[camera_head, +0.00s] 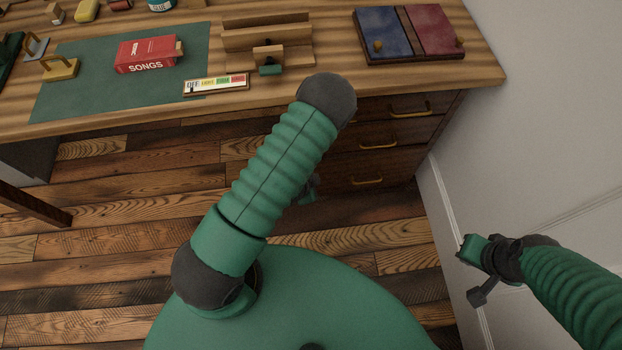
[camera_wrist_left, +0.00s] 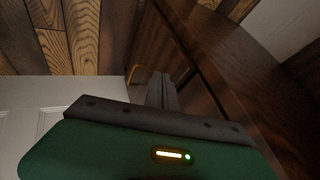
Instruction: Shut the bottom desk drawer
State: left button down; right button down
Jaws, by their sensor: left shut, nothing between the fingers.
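The bottom desk drawer (camera_head: 350,170) is dark wood with a brass handle (camera_head: 366,181), lowest in the stack under the desk's right end. In the head view its front looks about flush with the drawers above; I cannot tell if a small gap is left. My left gripper (camera_head: 310,188) is mostly hidden behind my own arm, low in front of the drawers. In the left wrist view my left gripper (camera_wrist_left: 162,88) is shut and empty, its fingers close to a drawer front beside a brass handle (camera_wrist_left: 132,74). Contact is unclear. My right gripper (camera_head: 480,268) is by the wall, its jaw opening unclear.
The middle drawer (camera_head: 345,143) and top drawer (camera_head: 373,112) look shut. A white wall (camera_head: 540,130) stands close on the right.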

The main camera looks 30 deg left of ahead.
aim_at(321, 165)
pick_arm(q)
jog(key=w+a+f, duration=0.1)
jog(key=w, duration=0.1)
jog(key=w+f+b, duration=0.1)
jog(key=w, duration=0.1)
jog(key=w+a+f+b, duration=0.1)
jog(key=w, duration=0.1)
jog(key=shift+a+f, duration=0.3)
jog(key=shift+f, duration=0.1)
jog(key=shift+w+a+r, duration=0.15)
jog(key=shift+w+a, duration=0.55)
jog(key=shift+w, duration=0.2)
